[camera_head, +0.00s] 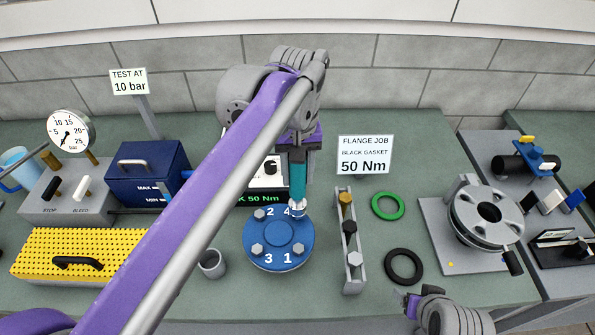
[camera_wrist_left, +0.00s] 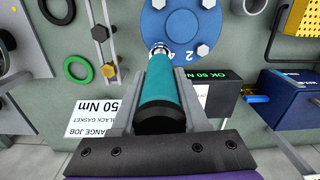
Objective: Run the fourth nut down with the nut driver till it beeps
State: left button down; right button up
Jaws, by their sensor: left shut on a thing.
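The blue round flange (camera_head: 278,235) lies on the bench with numbers 1 to 4 on its top. Silver hex nuts show beside 2 (camera_head: 260,214), 3 (camera_head: 257,249) and 1 (camera_head: 299,249). My left gripper (camera_head: 298,150) is shut on the teal nut driver (camera_head: 298,178), which stands upright with its silver socket over the place by number 4. The socket hides whatever is under it. In the left wrist view the driver (camera_wrist_left: 163,95) sits between the fingers, its socket at the rim of the flange (camera_wrist_left: 182,22). My right gripper (camera_head: 405,300) is low at right; its jaws are unclear.
A display (camera_wrist_left: 222,75) behind the flange reads OK 50 Nm in green. A bolt rack (camera_head: 347,275) stands right of the flange, with green (camera_head: 373,206) and black (camera_head: 390,262) rings beyond it. A grey cup (camera_head: 211,264) stands close left. A sign (camera_head: 365,154) reads 50 Nm.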

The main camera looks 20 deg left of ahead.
pick_arm(q)
jog(key=shift+f+b, duration=0.45)
jog(key=shift+f, duration=0.65)
pick_arm(e)
jog(key=shift+s+f, duration=0.3)
jog(key=shift+f, duration=0.4)
pick_arm(q)
jog(key=shift+f, duration=0.15)
pick_arm(e)
jog(key=shift+r, duration=0.35)
dwell(0.5)
pick_arm(q)
jog(key=shift+w+r+p, duration=0.15)
jog(key=shift+r+p, duration=0.7)
jog(key=shift+r, duration=0.3)
pick_arm(e)
jog(key=shift+w+r, duration=0.6)
jog(key=shift+r, duration=0.3)
pick_arm(q)
jog(key=shift+r+p, duration=1.2)
jog(key=shift+r, duration=1.3)
pick_arm(e)
jog(key=w+r, duration=0.2)
jog(key=r, duration=0.1)
jog(key=shift+r, duration=0.25)
